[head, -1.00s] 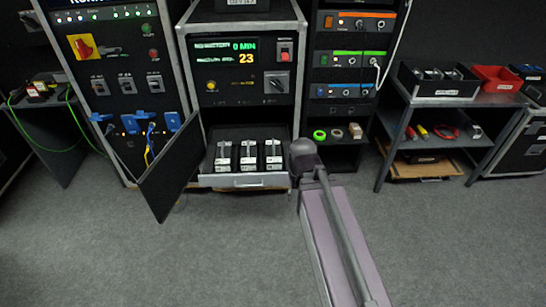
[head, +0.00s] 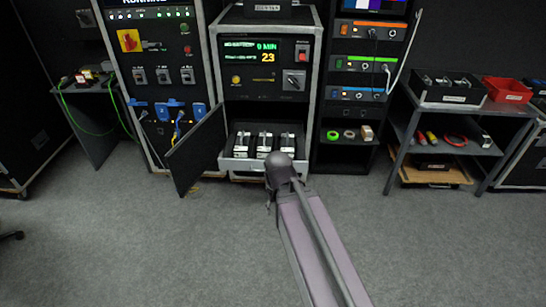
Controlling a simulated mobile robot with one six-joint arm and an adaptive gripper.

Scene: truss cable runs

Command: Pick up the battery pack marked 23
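Three battery packs, white and black with labels too small to read, stand in a row in the pulled-out drawer (head: 250,173) of the charging cabinet: left pack (head: 241,144), middle pack (head: 264,143), right pack (head: 287,143). I cannot tell which is marked 23. The cabinet's display (head: 252,50) shows 0 MIN and 23. My arm's round dark joint stands in front of the drawer's right part. A small dark part below it seems to be my gripper (head: 269,203); its fingers cannot be made out. I see no pack held.
A dark cabinet door (head: 196,150) hangs open left of the drawer. A rack with a green roll (head: 333,135) stands to the right. Further right a shelf table carries a dark bin (head: 440,95) and a red bin (head: 506,90). The grey floor in front is clear.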

